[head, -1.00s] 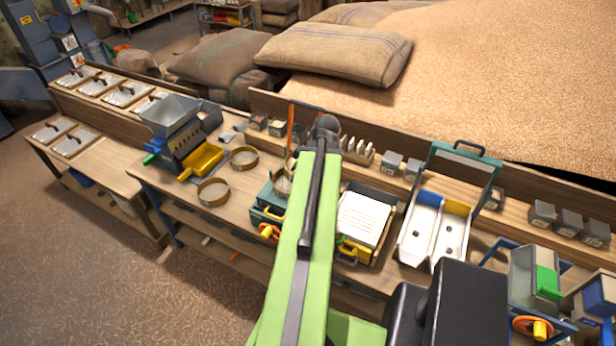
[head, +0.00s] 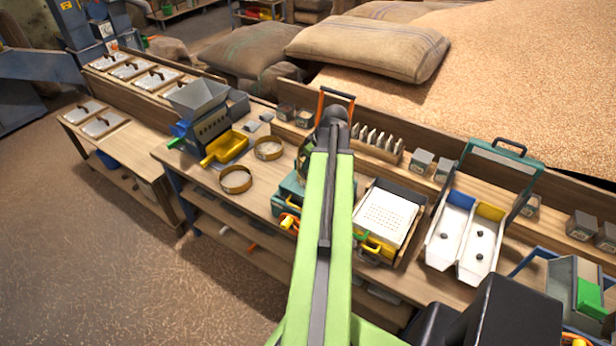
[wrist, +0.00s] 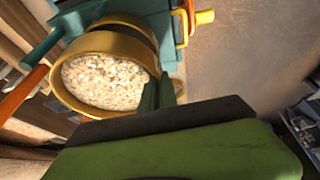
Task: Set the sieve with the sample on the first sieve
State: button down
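The brass sieve with the pale grain sample (wrist: 105,82) fills the upper left of the wrist view. My gripper (wrist: 158,92) has its dark fingers on either side of the sieve's near right rim and appears closed on it. In the head view my arm hides my gripper and most of this sieve; a dark round edge (head: 304,160) shows left of the arm, above the teal device (head: 290,190). Two more brass sieves stand on the bench to the left, one nearer the front edge (head: 236,180) and one farther back (head: 268,148). Which is the first sieve I cannot tell.
A yellow scoop tray (head: 225,147) lies by the grey hopper machine (head: 200,115). A white perforated tray (head: 388,217) and white twin trays (head: 465,240) stand to the right of my arm. An orange-handled frame (head: 336,95) rises behind it. Bench space between these sieves is clear.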

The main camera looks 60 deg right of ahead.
jog(key=shift+w+d+f, duration=0.15)
jog(key=shift+w+f, duration=0.15)
jog(key=shift+w, duration=0.2)
notch_tip(320, 180, down, 4)
jog(key=b, duration=0.4)
jog(key=shift+f, duration=0.2)
jog(key=c, duration=1.6)
grip_release()
jog(key=shift+r, duration=0.1)
jog(key=shift+c, duration=0.2)
jog(key=shift+r, duration=0.1)
jog(key=shift+s+r, duration=0.1)
jog(key=shift+r, duration=0.2)
jog(key=p+v, duration=1.1)
jog(key=shift+r, duration=0.25)
jog(key=shift+s, duration=0.1)
